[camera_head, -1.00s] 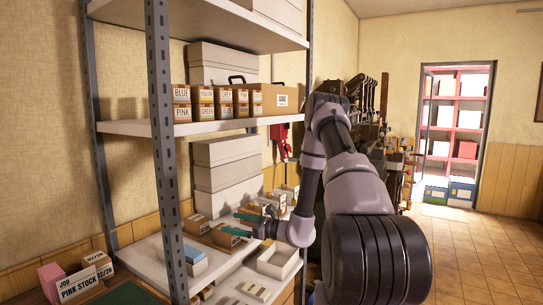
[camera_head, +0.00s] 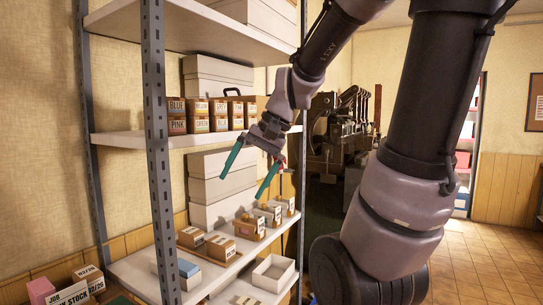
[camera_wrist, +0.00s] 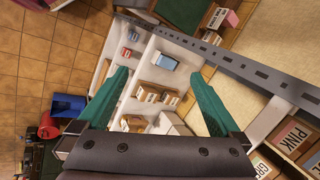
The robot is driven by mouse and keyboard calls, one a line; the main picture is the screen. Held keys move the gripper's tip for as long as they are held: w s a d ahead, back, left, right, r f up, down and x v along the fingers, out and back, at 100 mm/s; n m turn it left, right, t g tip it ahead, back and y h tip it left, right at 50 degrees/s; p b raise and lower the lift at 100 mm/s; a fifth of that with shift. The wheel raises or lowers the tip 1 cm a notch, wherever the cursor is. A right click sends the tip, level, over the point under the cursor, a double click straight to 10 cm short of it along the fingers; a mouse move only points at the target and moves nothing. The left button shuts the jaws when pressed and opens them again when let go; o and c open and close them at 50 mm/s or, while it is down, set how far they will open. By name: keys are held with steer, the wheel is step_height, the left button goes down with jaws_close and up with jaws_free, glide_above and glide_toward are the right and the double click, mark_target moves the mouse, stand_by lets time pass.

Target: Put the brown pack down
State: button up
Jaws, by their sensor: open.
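Several brown packs with white labels stand on the lower white shelf. One brown pack (camera_head: 221,247) is toward the front, with another (camera_head: 191,237) to its left and more in a row to its right and behind (camera_head: 249,227). They also show in the wrist view (camera_wrist: 148,94). I cannot tell for certain which one the task means. My gripper (camera_head: 243,187), with teal fingers, is raised well above these packs. Its fingers are spread wide with nothing between them, and it points down at the shelf. In the wrist view the packs lie beyond the fingertips.
An upright metal post (camera_head: 154,150) stands at the shelf's front left. The middle shelf (camera_head: 118,140) holds small labelled boxes. The lower shelf also carries a white open tray (camera_head: 273,273), a blue-topped box (camera_head: 187,268) and stacked pale boxes (camera_head: 222,188).

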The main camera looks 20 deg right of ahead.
steer(key=s+d+r+n+t+h, duration=0.1)
steer(key=s+d+r+t+h, duration=0.2)
steer(key=s+d+r+t, duration=0.1)
steer(key=shift+s+d+r+n, duration=0.15)
steer(key=shift+d+r+n, duration=0.2)
steer(key=shift+r, duration=0.45)
